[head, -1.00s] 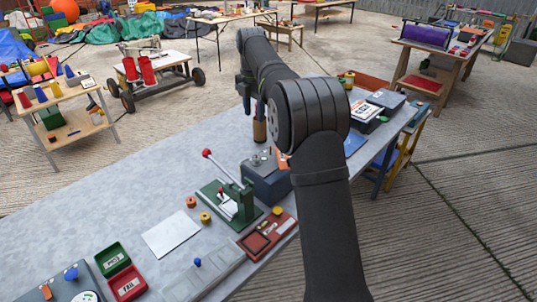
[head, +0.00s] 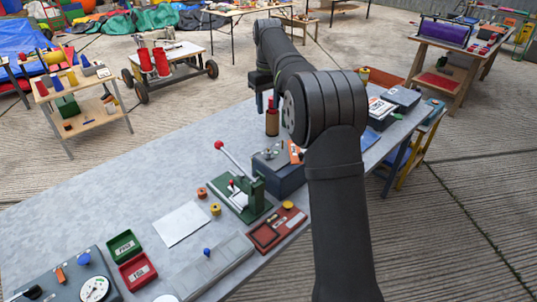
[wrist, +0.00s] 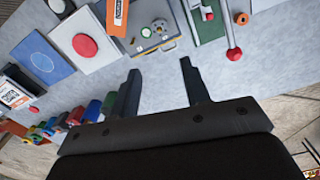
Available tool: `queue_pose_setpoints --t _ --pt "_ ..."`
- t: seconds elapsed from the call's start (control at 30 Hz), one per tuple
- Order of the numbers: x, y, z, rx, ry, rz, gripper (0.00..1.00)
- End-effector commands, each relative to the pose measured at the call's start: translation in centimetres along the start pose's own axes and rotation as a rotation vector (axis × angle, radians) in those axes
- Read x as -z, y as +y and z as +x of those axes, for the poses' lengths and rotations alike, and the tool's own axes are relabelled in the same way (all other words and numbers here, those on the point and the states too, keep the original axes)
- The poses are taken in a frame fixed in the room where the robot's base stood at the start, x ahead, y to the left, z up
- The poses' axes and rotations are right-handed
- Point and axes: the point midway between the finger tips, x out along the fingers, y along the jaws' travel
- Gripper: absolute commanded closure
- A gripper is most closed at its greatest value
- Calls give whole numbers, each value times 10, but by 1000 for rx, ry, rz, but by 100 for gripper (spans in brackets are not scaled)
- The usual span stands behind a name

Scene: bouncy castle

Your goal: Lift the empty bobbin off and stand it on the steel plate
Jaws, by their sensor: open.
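My gripper (wrist: 161,80) is open and empty, with bare grey tabletop between its dark fingers in the wrist view. In the head view my gripper (head: 264,100) hangs above the far edge of the workbench, just above a brown cylinder with a reddish neck (head: 272,123). I cannot tell whether this cylinder is the empty bobbin; it is not clearly seen in the wrist view. A pale square plate (wrist: 66,27) with a red disc (wrist: 85,46) on it lies left of the fingers. Whether that is the steel plate is unclear.
A blue-grey case (wrist: 160,42), a green lever press (head: 240,202) and a white sheet (head: 181,224) are on the workbench (head: 110,205). Several coloured spools (wrist: 92,111) stand lower left in the wrist view. A cart with red spools (head: 161,63) stands beyond the bench.

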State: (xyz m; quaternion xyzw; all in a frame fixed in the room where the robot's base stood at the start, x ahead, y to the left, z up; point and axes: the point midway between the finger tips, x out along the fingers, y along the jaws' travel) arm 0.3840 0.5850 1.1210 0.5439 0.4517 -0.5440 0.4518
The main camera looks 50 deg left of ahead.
Motion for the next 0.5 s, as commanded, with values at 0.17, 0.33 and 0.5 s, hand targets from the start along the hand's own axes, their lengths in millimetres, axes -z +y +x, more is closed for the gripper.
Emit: queue_pose_setpoints --t 0.17,0.33,0.5 --pt "0 0 0 0 0 241 57" --pt "-1 0 2 0 -1 334 57" --pt "-1 0 27 1 -3 343 57"
